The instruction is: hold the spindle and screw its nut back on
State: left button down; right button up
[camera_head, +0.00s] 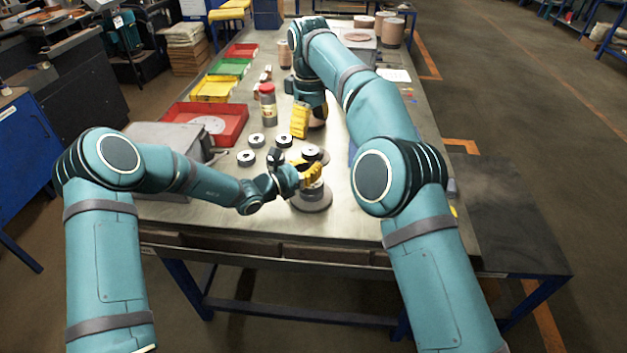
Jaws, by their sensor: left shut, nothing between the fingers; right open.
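The spindle stands on a round grey base (311,201) near the front of the table. My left gripper (312,173) has yellow fingers and is at the spindle's upper part, overlapping it in the picture; it is shut with nothing held. The fingers hide much of the spindle, so I cannot tell whether they touch it. My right gripper (300,121), also yellow-fingered, is open and points down farther back, behind the spindle. Several small dark discs with pale centres lie left of the spindle, one of them here (257,140). I cannot tell which part is the nut.
A red-topped bottle (268,103) stands left of my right gripper. A red tray (232,124) holds a pale disc; yellow (214,88) and green (231,67) trays lie behind it. A grey box (163,138) is at the left. Bare table (225,215) lies at the front left.

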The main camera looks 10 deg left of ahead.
aim_at(311, 148)
pick_arm(q)
jog(key=shift+a, duration=0.1)
dwell(0.4)
pick_arm(e)
jog(key=shift+f, duration=4)
jog(key=c, duration=1.2)
jog(key=m, duration=0.6)
jog(key=shift+c, duration=0.3)
jog(key=o, duration=1.3)
jog(key=shift+r, duration=0.1)
